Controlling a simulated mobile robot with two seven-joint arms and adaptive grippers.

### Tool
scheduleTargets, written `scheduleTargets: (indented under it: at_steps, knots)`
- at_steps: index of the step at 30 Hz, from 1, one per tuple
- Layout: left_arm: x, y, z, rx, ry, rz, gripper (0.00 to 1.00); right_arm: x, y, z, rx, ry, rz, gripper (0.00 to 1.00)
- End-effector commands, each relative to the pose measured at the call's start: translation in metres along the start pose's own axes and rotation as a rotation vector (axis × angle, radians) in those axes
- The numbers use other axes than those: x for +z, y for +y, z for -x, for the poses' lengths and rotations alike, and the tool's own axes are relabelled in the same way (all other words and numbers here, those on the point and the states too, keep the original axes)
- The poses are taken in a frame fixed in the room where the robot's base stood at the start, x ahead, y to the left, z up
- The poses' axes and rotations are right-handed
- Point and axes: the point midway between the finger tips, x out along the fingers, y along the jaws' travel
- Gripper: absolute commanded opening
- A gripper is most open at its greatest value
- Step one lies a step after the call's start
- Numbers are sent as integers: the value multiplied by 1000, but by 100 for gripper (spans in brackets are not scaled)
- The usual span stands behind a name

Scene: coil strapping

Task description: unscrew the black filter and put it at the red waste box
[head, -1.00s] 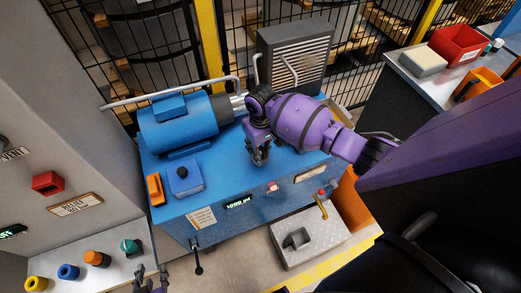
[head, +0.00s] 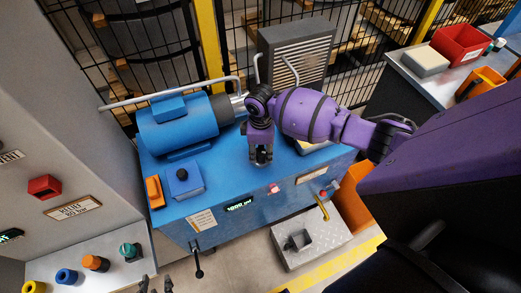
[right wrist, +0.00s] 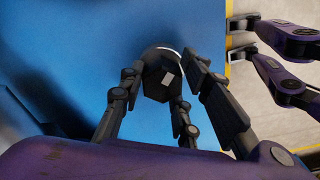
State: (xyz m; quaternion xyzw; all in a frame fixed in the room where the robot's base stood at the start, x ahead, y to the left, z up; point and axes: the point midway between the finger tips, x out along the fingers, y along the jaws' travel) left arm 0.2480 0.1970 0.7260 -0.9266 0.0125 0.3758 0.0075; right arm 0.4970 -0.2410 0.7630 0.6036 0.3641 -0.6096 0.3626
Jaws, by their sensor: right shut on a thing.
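The black filter (right wrist: 158,78) shows in the right wrist view as a dark faceted cap with a pale square mark, above the blue top of the power unit. My right gripper (right wrist: 160,88) is shut on it, with fingers on both sides. In the head view my right gripper (head: 261,158) points down over the front of the blue unit (head: 225,180), and its fingers mostly hide the filter. The red waste box (head: 460,43) stands on the side table at the upper right, away from the gripper. My left gripper (head: 156,287) is open and empty at the bottom edge.
A blue motor (head: 178,122) and a grey cooler (head: 296,60) stand behind on the unit. A white-grey box (head: 425,63) and an orange bin (head: 480,83) share the side table (head: 428,88). Colored caps line the left shelf (head: 115,270).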

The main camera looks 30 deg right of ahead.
Motion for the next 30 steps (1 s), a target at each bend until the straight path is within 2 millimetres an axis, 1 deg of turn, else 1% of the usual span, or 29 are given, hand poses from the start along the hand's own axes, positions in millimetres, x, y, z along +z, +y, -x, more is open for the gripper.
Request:
scheduleTargets:
  at_steps: [1, 20, 30]
  knots:
    - [2, 0, -1, 1, -3, -3, 31, 2, -4, -4, -9, -6, 15, 0]
    - [-4, -3, 4, -2, 7, -7, 31, 2, -3, 4, -8, -6, 4, 0]
    - [-6, 0, 5, -4, 10, 7, 31, 2, -4, 6, -9, -6, 4, 0]
